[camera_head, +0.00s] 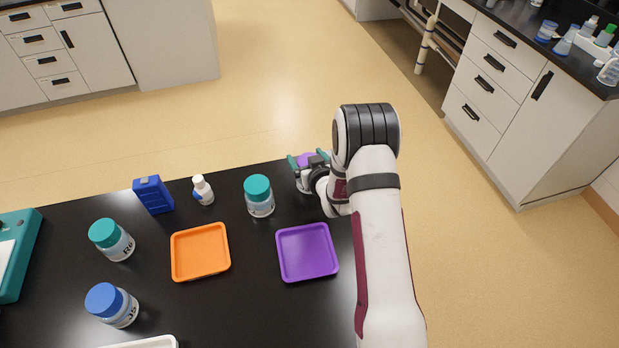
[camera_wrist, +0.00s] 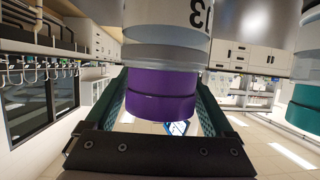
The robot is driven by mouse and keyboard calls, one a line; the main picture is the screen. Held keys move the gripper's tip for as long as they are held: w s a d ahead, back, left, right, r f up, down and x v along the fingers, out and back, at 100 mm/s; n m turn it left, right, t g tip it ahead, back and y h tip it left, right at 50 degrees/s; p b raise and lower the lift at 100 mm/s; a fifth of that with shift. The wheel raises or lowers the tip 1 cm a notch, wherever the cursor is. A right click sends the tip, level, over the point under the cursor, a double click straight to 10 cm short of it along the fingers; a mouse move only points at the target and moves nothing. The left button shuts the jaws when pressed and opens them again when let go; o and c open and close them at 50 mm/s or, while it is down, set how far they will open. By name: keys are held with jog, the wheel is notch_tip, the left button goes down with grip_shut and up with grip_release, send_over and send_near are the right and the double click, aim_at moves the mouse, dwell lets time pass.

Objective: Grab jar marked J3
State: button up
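A jar with a purple lid (camera_wrist: 163,92) stands between the two teal fingers of my gripper (camera_wrist: 163,98). Its clear body (camera_wrist: 165,40) carries a label that reads upside down in the wrist view; a 3 shows, with a stroke beside it that may be a J. In the head view the purple lid (camera_head: 307,159) shows between the fingers of my gripper (camera_head: 307,162) at the table's far right; the jar body is mostly hidden by my gripper. The fingers flank the lid closely on both sides. I cannot tell whether they press on it.
A teal-lidded jar (camera_head: 259,198) stands left of my gripper. A purple tray (camera_head: 307,253) and an orange tray (camera_head: 200,252) lie nearer. Further left are a white bottle (camera_head: 203,190), a blue box (camera_head: 153,195), another teal-lidded jar (camera_head: 112,241) and a blue-lidded jar (camera_head: 112,306).

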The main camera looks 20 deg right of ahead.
grip_shut()
jog(key=shift+r, duration=0.1)
dwell(0.3)
